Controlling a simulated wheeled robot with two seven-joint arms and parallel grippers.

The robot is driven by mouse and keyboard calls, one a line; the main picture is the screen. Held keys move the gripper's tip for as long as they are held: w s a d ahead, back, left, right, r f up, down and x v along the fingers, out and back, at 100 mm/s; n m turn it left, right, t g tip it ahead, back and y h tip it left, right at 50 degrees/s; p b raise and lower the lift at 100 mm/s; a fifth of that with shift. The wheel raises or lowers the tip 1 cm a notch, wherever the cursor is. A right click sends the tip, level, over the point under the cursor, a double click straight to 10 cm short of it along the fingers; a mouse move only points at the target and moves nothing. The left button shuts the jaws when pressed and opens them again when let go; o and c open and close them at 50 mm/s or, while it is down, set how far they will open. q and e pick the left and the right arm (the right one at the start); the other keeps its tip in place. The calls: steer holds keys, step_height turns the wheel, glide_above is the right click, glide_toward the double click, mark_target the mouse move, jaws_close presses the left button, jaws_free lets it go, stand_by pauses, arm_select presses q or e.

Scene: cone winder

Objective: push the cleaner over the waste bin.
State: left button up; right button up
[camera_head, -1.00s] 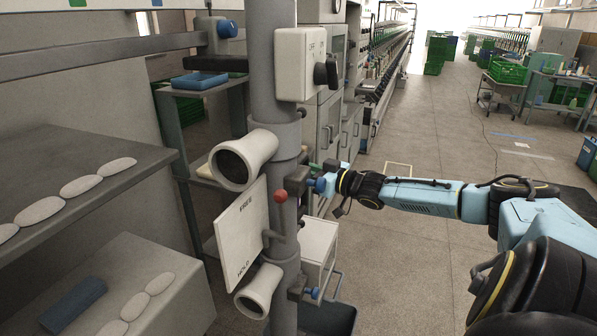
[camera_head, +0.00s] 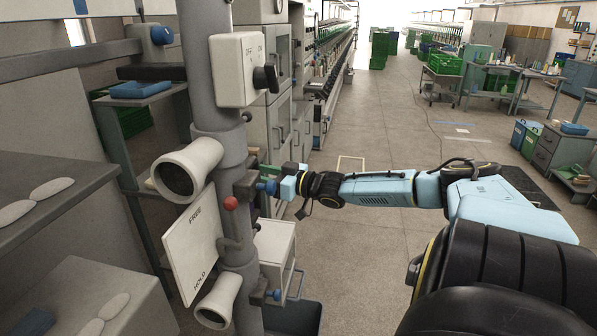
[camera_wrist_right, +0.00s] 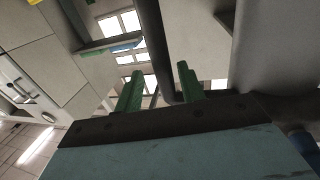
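The cleaner is a grey upright column (camera_head: 212,85) with two pale funnel nozzles, an OFF/ON switch box (camera_head: 235,70), and a FREE/HOLD plate (camera_head: 192,245) beside a red-knobbed lever (camera_head: 231,203). A dark grey bin (camera_head: 295,318), probably the waste bin, shows partly at the bottom edge, right of the column's foot. My right gripper (camera_head: 268,172) is beside the column, above the lever; its tips are partly hidden. In the right wrist view, its green fingers (camera_wrist_right: 160,88) stand apart, with a dark tube showing between or behind them; contact is unclear. My left gripper is not in view.
Grey shelves with pale oval pieces (camera_head: 50,189) stand at the left. A white box (camera_head: 275,252) sits behind the column, above the bin. Machine cabinets (camera_head: 262,125) run back behind it. The aisle floor (camera_head: 375,150) is open; green crates stand far off.

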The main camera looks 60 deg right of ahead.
steer(key=s+d+p, duration=0.2)
steer(key=s+p, duration=0.5)
steer(key=s, duration=0.4)
steer(key=shift+d, duration=0.1)
stand_by(0.5)
